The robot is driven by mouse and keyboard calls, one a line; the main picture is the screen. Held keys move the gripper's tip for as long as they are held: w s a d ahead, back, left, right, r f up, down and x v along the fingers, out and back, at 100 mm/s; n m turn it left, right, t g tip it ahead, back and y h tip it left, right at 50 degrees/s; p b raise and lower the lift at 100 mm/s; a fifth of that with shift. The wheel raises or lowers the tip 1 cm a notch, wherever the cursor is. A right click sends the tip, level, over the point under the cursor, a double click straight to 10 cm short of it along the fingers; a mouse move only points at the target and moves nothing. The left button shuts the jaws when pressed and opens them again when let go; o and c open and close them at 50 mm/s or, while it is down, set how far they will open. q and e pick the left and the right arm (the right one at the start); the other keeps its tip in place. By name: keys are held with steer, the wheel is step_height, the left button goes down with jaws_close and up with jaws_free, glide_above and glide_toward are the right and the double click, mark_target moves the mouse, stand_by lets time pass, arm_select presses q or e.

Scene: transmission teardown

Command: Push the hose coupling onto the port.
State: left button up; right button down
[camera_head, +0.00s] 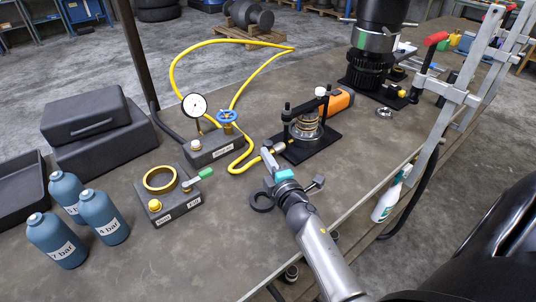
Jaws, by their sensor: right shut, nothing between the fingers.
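The yellow hose (239,165) runs from the gauge block in a wide loop, and one end comes up to the black clutch-pack fixture (305,130). A small metallic hose coupling (279,147) shows at that end, against the fixture's left side. The port is too small and covered to make out, so I cannot tell whether the coupling is fully seated. My right gripper (268,163) is shut and empty just in front of the coupling; whether it touches it is unclear. My left gripper is not in view.
A gauge block (212,148) with a blue valve wheel (227,117) stands left of the fixture. A block with a brass ring (160,179), blue bottles (100,216) and dark cases (105,145) are further left. Clamps (455,95) line the right edge.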

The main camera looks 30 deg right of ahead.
mark_target(277, 150)
steer(key=shift+w+d, duration=0.25)
steer(key=shift+d, duration=0.05)
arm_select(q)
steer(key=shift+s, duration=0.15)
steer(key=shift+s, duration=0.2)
arm_select(e)
steer(key=shift+d, duration=1.6)
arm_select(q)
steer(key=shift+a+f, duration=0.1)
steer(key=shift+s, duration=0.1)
